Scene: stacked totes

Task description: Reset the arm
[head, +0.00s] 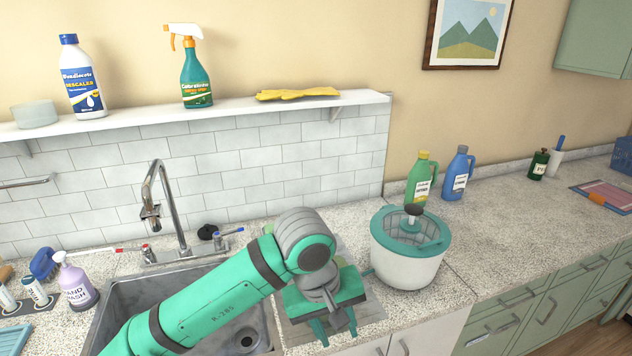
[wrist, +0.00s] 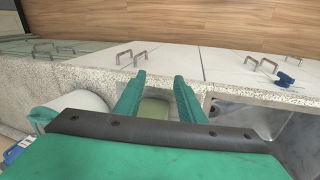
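My green arm reaches across the sink in the head view. My gripper (head: 336,328) points down over the counter between the sink (head: 205,290) and the white and teal spinner bowl (head: 408,262). In the wrist view my gripper (wrist: 158,88) has its two green fingers spread apart. Nothing is held between them. A pale green patch (wrist: 153,108) shows beyond the fingers, and I cannot tell what it is. My gripper hides part of the grey mat (head: 372,308) below it.
A faucet (head: 160,205) stands behind the sink. A hand wash bottle (head: 75,282) is at its left. A green jug (head: 421,180) and a blue jug (head: 458,174) stand near the wall. The wall shelf (head: 240,109) hangs above. The right counter is mostly clear.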

